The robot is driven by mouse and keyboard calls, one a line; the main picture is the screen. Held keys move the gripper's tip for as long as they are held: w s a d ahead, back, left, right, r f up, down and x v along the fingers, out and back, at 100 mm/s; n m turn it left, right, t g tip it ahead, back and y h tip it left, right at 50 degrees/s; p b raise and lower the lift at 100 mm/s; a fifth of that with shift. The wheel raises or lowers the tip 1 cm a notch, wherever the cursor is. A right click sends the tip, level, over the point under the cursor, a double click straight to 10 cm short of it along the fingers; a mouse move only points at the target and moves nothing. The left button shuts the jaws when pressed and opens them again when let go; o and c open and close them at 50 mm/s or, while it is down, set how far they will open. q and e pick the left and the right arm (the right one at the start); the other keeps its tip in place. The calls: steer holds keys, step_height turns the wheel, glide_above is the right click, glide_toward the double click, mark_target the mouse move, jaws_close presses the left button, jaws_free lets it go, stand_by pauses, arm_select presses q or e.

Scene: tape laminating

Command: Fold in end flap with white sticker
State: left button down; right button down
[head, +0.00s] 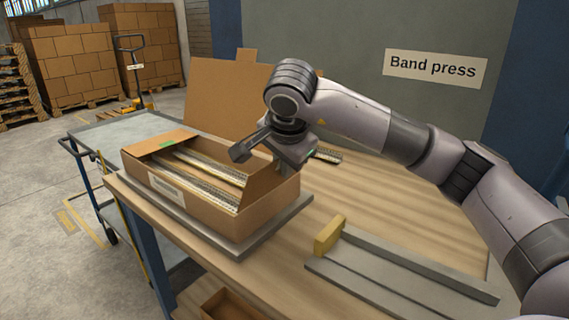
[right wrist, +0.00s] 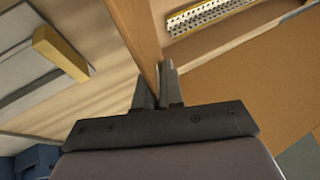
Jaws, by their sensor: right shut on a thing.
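An open brown cardboard box (head: 208,212) stands on a grey board on the table, with perforated metal strips (head: 205,180) lying inside. At the right end of the box, an end flap (head: 264,186) stands up at a slant. My right gripper (head: 283,165) is shut on this flap. In the right wrist view the fingers (right wrist: 157,88) pinch a thin cardboard panel (right wrist: 144,35) by its edge. I see no white sticker on that flap. My left gripper is out of view.
A tall cardboard panel (head: 222,95) stands behind the box. More metal strips (head: 327,155) lie behind my gripper. A grey rail fixture (head: 400,268) with a yellow block (head: 329,236) sits at the front right. A blue-framed cart (head: 125,130) stands left of the table.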

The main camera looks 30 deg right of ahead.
stand_by(0.4)
steer(key=shift+w+a+r+g+p, duration=0.1)
steer(key=shift+w+r+g+p, duration=0.2)
steer(key=shift+p, duration=0.8)
steer(key=g+p, duration=0.1)
steer(key=p, duration=0.1)
steer(key=w+g+h+p, duration=0.1)
steer(key=p, duration=0.2)
steer(key=w+n+g+p, duration=0.1)
steer(key=p, duration=0.2)
steer(key=shift+w+a+r+g, duration=0.15)
steer(key=shift+a+r+g, duration=0.15)
steer(key=shift+a, duration=0.1)
steer(key=shift+w+a+f+g+h+p, duration=0.25)
steer(key=shift+w+g+h+p, duration=0.3)
steer(key=shift+g+p, duration=0.5)
steer(key=shift+w+f, duration=0.1)
steer(key=c, duration=1.3)
jaws_free()
steer(key=shift+c, duration=0.2)
steer(key=v, duration=0.7)
steer(key=shift+b, duration=0.35)
